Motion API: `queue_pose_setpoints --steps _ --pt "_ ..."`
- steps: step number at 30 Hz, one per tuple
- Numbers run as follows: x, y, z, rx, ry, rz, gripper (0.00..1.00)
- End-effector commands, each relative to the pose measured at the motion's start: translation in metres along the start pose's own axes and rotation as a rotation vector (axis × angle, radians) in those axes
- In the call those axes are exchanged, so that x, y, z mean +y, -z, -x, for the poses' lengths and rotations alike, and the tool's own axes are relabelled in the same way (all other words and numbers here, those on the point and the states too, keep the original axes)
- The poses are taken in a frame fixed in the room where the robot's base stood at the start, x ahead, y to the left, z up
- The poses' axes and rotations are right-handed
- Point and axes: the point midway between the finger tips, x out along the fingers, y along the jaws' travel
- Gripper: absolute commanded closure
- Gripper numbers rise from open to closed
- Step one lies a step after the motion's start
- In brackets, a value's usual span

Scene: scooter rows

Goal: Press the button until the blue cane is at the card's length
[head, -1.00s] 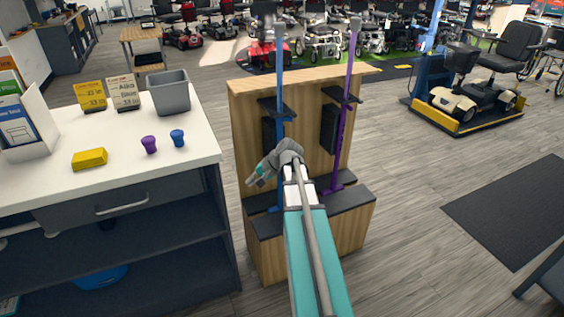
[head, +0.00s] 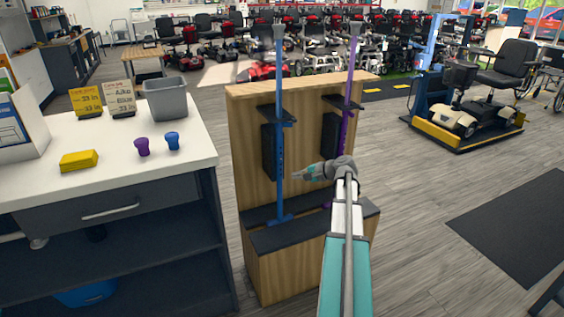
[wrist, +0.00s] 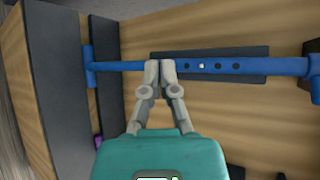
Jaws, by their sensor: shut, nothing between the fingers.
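The blue cane (head: 279,150) stands upright in the wooden stand, its handle at the top and foot on the dark ledge. In the wrist view the blue cane (wrist: 120,66) lies across the picture, with a row of dark holes and one bright spot, perhaps the button (wrist: 202,66). My gripper (head: 297,176) is shut and empty, just right of the cane's lower shaft. In the wrist view my gripper (wrist: 159,66) has its fingertips over the shaft, beside the holes; contact is unclear. A yellow card (head: 87,102) and a cream card (head: 121,99) stand on the counter, their print too blurred to read surely.
A purple cane (head: 346,125) stands right of the blue one, its lower part behind my arm. The stand (head: 248,120) has dark brackets and ledges. The white counter (head: 110,170) on the left bears a grey bin (head: 166,100), a yellow block (head: 79,160) and two small knobs.

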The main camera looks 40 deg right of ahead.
Motion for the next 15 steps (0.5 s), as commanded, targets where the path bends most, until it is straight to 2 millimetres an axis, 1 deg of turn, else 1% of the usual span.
queue_pose_setpoints --steps 8,15 --pt "-0.002 0.002 -0.003 -0.001 -0.001 0.001 1.00" --pt "-0.009 0.009 -0.013 -0.001 -0.002 0.001 1.00"
